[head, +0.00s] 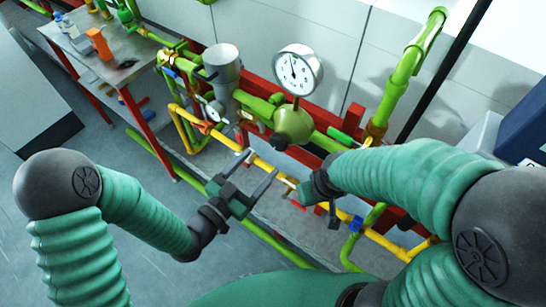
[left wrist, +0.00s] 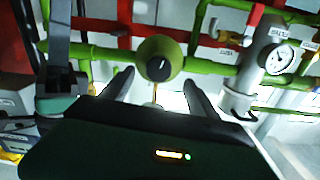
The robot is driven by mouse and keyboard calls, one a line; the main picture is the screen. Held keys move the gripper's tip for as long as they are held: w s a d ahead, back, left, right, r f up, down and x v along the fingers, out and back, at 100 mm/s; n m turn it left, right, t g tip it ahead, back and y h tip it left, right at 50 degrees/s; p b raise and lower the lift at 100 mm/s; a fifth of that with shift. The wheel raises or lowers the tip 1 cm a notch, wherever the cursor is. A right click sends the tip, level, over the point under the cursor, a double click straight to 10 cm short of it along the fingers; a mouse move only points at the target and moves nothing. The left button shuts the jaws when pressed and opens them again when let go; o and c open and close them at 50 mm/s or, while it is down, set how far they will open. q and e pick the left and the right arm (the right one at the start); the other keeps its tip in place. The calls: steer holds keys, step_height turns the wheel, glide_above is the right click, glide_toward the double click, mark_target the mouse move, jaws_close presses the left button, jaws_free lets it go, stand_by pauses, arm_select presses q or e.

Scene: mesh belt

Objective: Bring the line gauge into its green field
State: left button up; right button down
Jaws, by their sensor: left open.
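The line gauge (head: 298,71) is a large white dial standing above a round green regulator body (head: 293,125). Its dark needle points nearly straight up; a green field cannot be made out. A black knob with a white mark (left wrist: 163,67) faces the camera on the regulator in the left wrist view.
A smaller gauge (head: 215,111) sits by a grey cylinder (head: 222,66), left of the regulator; it also shows in the left wrist view (left wrist: 279,58). Yellow pipe (head: 262,165) and green pipes (head: 400,80) run close around. A side table (head: 120,65) holds an orange object (head: 98,44).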

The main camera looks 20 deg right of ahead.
mark_target(276, 145)
arm_select(q)
steer(key=x, duration=0.5)
steer(key=shift+w+d+r+p, duration=0.25)
steer(key=shift+d+r+p, duration=0.05)
steer(key=shift+r+p, duration=0.1)
steer(key=shift+w+d+f, duration=0.15)
steer(key=shift+w+d, duration=0.05)
steer(key=shift+d, duration=0.3)
steer(key=shift+a, duration=0.25)
steer(key=c, duration=1.4)
steer(key=n, duration=0.4)
steer(key=shift+n, duration=0.3)
arm_select(e)
step_height(276, 145, up, 2)
steer(key=shift+a, duration=0.1)
arm_select(q)
steer(key=o, duration=1.4)
